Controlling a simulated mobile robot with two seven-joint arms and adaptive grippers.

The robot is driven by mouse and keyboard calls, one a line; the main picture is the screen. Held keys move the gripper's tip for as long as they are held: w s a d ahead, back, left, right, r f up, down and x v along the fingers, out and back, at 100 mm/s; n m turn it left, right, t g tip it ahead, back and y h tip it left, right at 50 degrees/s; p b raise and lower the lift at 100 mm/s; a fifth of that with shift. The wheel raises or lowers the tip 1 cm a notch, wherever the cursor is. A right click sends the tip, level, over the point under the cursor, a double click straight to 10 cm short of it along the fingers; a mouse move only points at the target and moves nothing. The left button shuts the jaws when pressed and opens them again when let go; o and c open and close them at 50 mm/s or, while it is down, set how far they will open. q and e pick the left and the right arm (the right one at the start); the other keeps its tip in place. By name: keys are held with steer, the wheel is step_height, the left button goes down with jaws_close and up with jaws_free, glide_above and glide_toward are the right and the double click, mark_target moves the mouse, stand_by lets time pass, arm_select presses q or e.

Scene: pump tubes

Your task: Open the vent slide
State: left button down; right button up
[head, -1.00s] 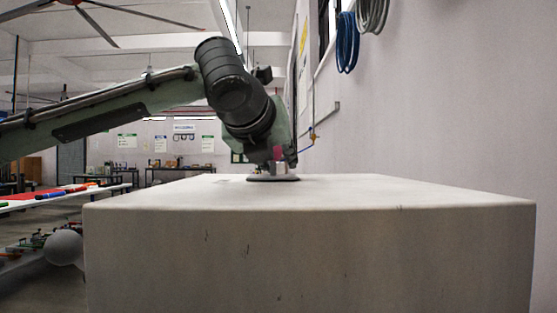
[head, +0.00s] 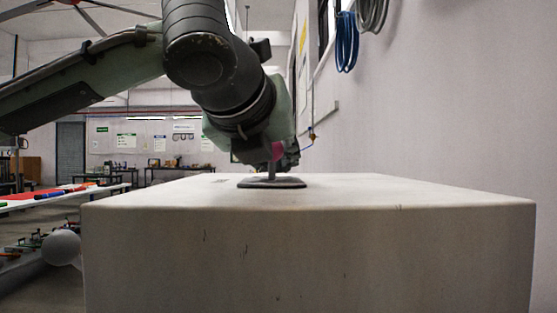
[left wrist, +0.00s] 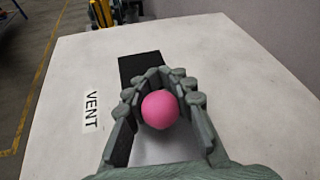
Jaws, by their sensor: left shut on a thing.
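A bit of pink shows at the gripper (head: 272,162) in the head view. In the left wrist view a black rectangular area (left wrist: 138,66) lies beyond the fingers, and a "VENT" label (left wrist: 91,110) is to the left. The fingers hide part of the slide. My right gripper is not in view.
A wall (head: 440,110) runs along the right side with hoses (head: 347,42) hung on it. A table (head: 60,197) with coloured items stands at the left. The box top around the slide is clear.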

mark_target(264, 183)
arm_select(q)
steer(key=shift+s+f, duration=0.1)
steer(key=shift+s, duration=0.05)
steer(key=c, duration=1.7)
jaws_free()
steer(key=shift+o, duration=1.2)
steer(key=shift+s, duration=0.15)
steer(key=shift+o, duration=0.9)
steer(key=shift+v, duration=3.75)
